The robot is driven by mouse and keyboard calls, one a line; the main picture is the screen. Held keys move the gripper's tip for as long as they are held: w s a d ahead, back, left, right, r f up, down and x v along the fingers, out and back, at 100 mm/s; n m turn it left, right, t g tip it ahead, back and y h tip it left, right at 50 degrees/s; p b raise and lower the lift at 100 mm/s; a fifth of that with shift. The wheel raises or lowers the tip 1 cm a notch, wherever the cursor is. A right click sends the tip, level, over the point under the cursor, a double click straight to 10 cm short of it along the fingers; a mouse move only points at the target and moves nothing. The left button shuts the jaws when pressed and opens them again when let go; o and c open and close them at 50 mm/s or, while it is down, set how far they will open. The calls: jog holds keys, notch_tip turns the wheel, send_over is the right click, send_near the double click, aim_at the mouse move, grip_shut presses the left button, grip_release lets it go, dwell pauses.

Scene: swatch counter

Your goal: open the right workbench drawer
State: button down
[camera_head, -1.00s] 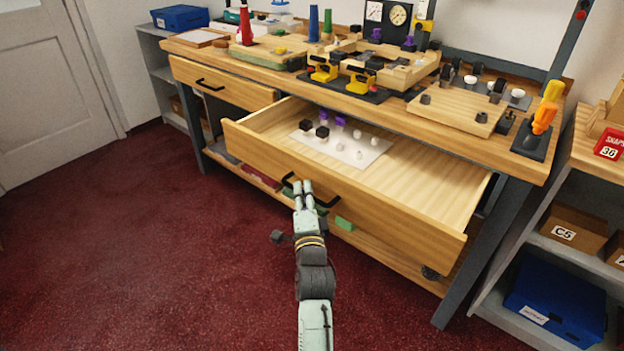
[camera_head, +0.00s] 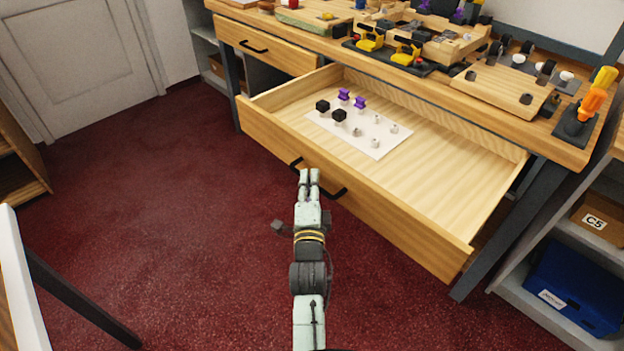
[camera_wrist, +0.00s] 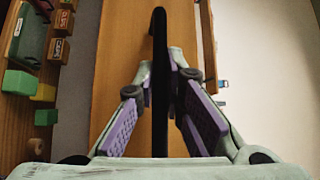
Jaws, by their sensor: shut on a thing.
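The right workbench drawer (camera_head: 375,214) is pulled well out from under the bench top in the head view. Its black bar handle (camera_head: 337,193) is on the front face. My gripper (camera_head: 309,173) is at the middle of this handle, its fingers hiding part of the bar. In the wrist view the black handle (camera_wrist: 159,85) runs between the two purple finger pads, and my gripper is shut on it. Inside the drawer a white sheet (camera_head: 350,144) carries black cubes, purple pieces and small white pieces.
The left drawer (camera_head: 265,47) is closed. A grey shelf with a blue bin (camera_head: 575,285) stands right of the bench. A white-topped table edge (camera_head: 15,270) is at the lower left. Red carpet in front of the drawer is free.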

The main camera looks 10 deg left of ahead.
jog(key=c, duration=1.7)
grip_release()
jog(key=shift+o, duration=0.2)
